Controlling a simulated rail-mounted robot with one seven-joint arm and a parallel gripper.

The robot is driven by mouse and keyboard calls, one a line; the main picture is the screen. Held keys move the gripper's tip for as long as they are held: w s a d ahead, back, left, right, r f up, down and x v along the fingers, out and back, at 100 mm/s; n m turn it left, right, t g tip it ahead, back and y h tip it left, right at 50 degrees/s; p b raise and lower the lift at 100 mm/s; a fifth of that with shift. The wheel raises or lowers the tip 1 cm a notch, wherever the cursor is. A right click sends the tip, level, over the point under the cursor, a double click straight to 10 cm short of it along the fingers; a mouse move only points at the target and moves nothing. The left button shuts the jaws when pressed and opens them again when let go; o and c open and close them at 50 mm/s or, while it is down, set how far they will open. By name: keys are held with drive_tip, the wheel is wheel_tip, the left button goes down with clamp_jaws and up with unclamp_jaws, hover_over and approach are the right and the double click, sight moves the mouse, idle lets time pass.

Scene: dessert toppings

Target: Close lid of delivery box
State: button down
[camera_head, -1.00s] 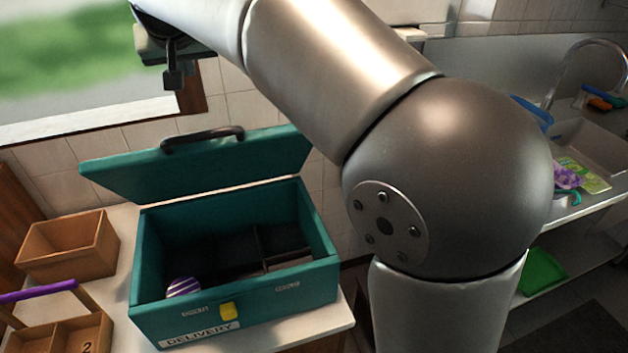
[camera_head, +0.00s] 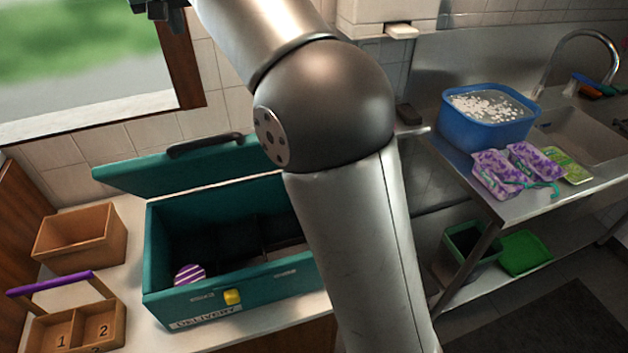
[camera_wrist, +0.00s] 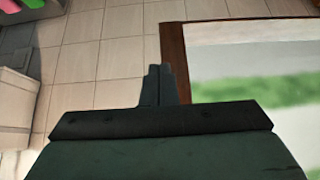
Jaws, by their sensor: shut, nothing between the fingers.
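The teal delivery box (camera_head: 248,293) stands on a counter at the lower left of the head view. Its front carries a "DELIVERY" label and a yellow latch. Its teal lid (camera_head: 215,164) stands open, tilted back toward the wall, with a black handle (camera_head: 205,146) along its raised edge. A purple-and-white striped round item (camera_head: 190,274) lies inside the box. My gripper (camera_head: 163,14) is partly cut off at the top left, above the lid and apart from it. In the wrist view its fingers (camera_wrist: 161,72) are together and empty. My arm hides the box's right end.
An open wooden box (camera_head: 80,254) and a divided wooden carrier (camera_head: 46,336) with a purple handle stand left of the delivery box. A blue tub (camera_head: 486,138) and purple packs are by the sink at right. A tiled wall and window lie behind.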

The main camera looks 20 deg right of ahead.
drive_tip(key=s+d+f+g+b, duration=0.1)
drive_tip(key=s+d+f+b, duration=0.1)
drive_tip(key=f, duration=0.4)
drive_tip(key=s+d+f+g+b, duration=0.1)
drive_tip(key=s+d+f+b, duration=0.2)
drive_tip(key=s+d+f, duration=0.2)
drive_tip(key=s+d+f+g+b, duration=0.1)
drive_tip(key=s+d+f+b, duration=0.1)
drive_tip(key=f, duration=0.6)
drive_tip(key=shift+s+d+f+h, duration=0.1)
drive_tip(key=shift+s+d+h, duration=0.1)
drive_tip(key=shift+s+d, duration=0.3)
drive_tip(key=shift+s+d+f+h, duration=0.1)
drive_tip(key=shift+s+d+h, duration=0.15)
drive_tip(key=shift+s, duration=0.35)
drive_tip(key=s+d+f+g+b, duration=0.2)
drive_tip(key=s+d+f+b, duration=0.1)
drive_tip(key=s+f, duration=0.6)
drive_tip(key=s+d+f+g+b, duration=0.1)
drive_tip(key=s+d+f+b, duration=0.25)
drive_tip(key=s+f, duration=0.55)
drive_tip(key=s+f+p, duration=0.4)
drive_tip(key=s, duration=0.3)
drive_tip(key=shift+s+d+g+y, duration=0.2)
drive_tip(key=shift+s+g+y, duration=0.15)
drive_tip(key=shift+g+y, duration=0.1)
drive_tip(key=shift+r, duration=0.1)
